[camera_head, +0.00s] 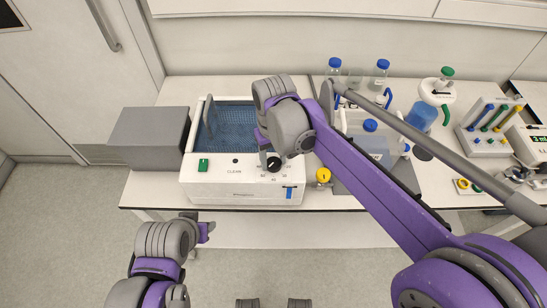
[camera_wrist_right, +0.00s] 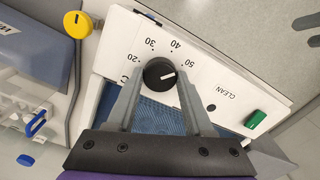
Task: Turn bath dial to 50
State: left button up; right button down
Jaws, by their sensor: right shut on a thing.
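The water bath (camera_head: 235,190) is a white box with a blue perforated basin, standing at the front of the bench. Its black bath dial (camera_wrist_right: 160,70) is on the front panel and also shows in the head view (camera_head: 274,164). In the right wrist view its white pointer line points right, roughly toward the printed 50. My right gripper (camera_wrist_right: 160,83) has its two grey fingers on either side of the dial, shut on it. In the head view my right gripper (camera_head: 268,151) is partly hidden by its own wrist. My left gripper (camera_head: 205,232) is away from the bench; its fingers do not show clearly.
A green switch (camera_head: 203,165) sits on the panel left of the dial. A yellow knob (camera_head: 323,175) is just right of the bath. A grey box (camera_head: 150,138) stands left. Blue-capped bottles (camera_head: 381,70) and racks fill the bench to the right. The floor in front is clear.

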aim_at(274, 162)
jog(key=shift+m, duration=0.5)
jog(key=shift+c, duration=1.4)
grip_release()
notch_tip(274, 162, up, 11)
jog(key=shift+p, duration=0.35)
jog(key=shift+d+f, duration=0.1)
jog(key=s+d+f+m+t, duration=0.3)
jog(key=s+d+f+t, duration=0.2)
jog(key=s+d+f, duration=0.9)
jog(key=s+d, duration=0.2)
jog(key=d, duration=0.1)
jog(key=shift+d+f+m, duration=0.3)
jog(key=shift+d+f, duration=0.05)
jog(key=shift+f, duration=0.05)
